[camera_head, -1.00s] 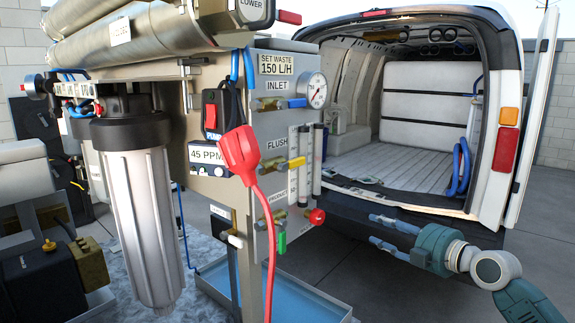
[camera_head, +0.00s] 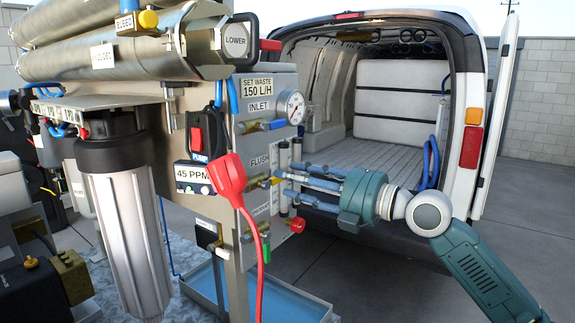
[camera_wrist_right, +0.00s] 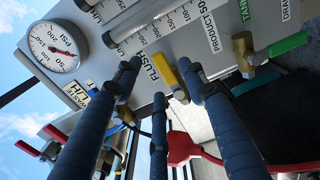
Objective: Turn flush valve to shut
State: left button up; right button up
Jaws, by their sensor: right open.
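The flush valve has a yellow lever (camera_head: 276,181) and sits on the grey panel (camera_head: 262,105) near the FLUSH label. My right gripper (camera_head: 281,179) is open at the panel, with its blue fingers pointing at this valve. In the right wrist view the yellow lever (camera_wrist_right: 166,74) lies between the spread fingertips of the right gripper (camera_wrist_right: 160,78). I cannot tell whether any finger touches it. The fingers partly cover the valve in the head view. My left gripper is not in view.
An inlet valve with a blue lever (camera_head: 276,124) and a pressure gauge (camera_head: 291,107) are above. A red plug (camera_head: 227,178) with its cable hangs in front of the panel. A green-handled valve (camera_wrist_right: 287,44) is close by. An open van (camera_head: 400,120) stands behind.

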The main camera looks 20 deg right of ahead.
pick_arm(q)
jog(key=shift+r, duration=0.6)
pick_arm(e)
jog(key=shift+x, duration=1)
jog(key=shift+f, duration=0.1)
jog(key=shift+c, duration=0.3)
grip_shut()
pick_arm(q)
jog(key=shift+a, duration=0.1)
